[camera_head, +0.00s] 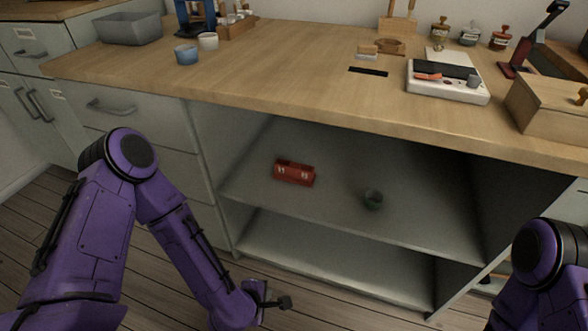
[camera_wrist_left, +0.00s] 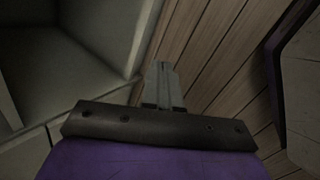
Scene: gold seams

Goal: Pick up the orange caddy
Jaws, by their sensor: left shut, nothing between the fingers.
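The caddy (camera_head: 294,173), a small red-orange box with pale marks on its front, sits on the upper shelf inside the open cabinet, left of the middle. My left gripper (camera_head: 284,302) is low in front of the cabinet, over the floor, below and apart from the caddy. In the left wrist view its fingers (camera_wrist_left: 162,84) are together and empty. The caddy does not show in that view. My right arm enters at the lower right in the head view, but its gripper is out of view.
The wooden counter (camera_head: 290,62) overhangs the shelf and holds a scale (camera_head: 447,84), a wooden box (camera_head: 545,105) and small cups. The lower shelf (camera_head: 320,268) looks clear.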

